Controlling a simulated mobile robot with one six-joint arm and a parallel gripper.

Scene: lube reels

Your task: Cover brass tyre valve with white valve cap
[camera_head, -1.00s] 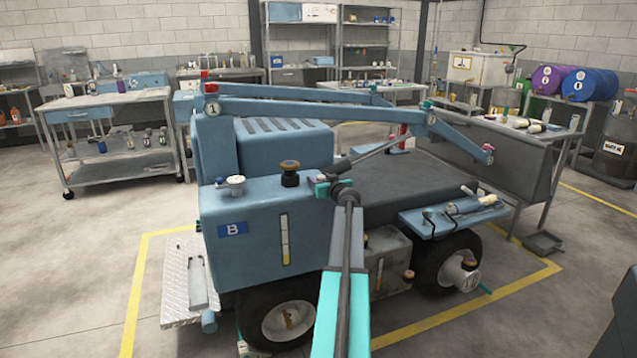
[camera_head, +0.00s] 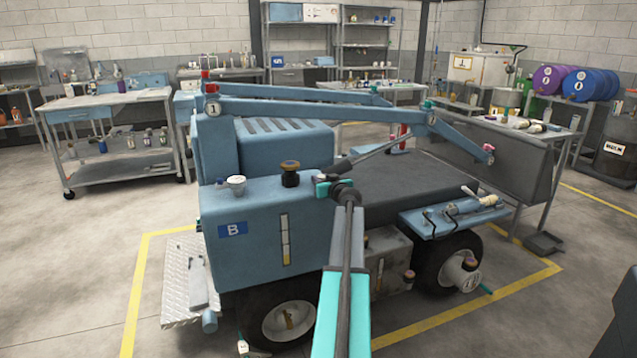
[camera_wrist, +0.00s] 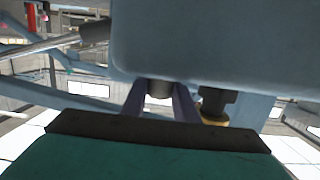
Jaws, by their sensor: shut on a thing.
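My gripper (camera_wrist: 160,92) shows in the wrist view with two dark purple fingers shut on a small grey cylindrical piece (camera_wrist: 160,88). The piece is in shade, and I cannot tell whether it is the white valve cap. In the head view my arm's end is beside the upper right corner of the blue tank marked B; the fingers are hard to make out there. A brass-coloured part, possibly the tyre valve (camera_head: 288,317), shows on the front wheel (camera_head: 270,335), well below my gripper. A small white thing (camera_head: 243,347) lies low beside that wheel.
The blue tank (camera_head: 255,215) is close to my gripper and fills the top of the wrist view (camera_wrist: 230,45). A black filler cap (camera_head: 290,175) and a white-topped cap (camera_head: 236,184) stand on it. Blue beams (camera_head: 330,110) cross above the vehicle. Floor in front is open.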

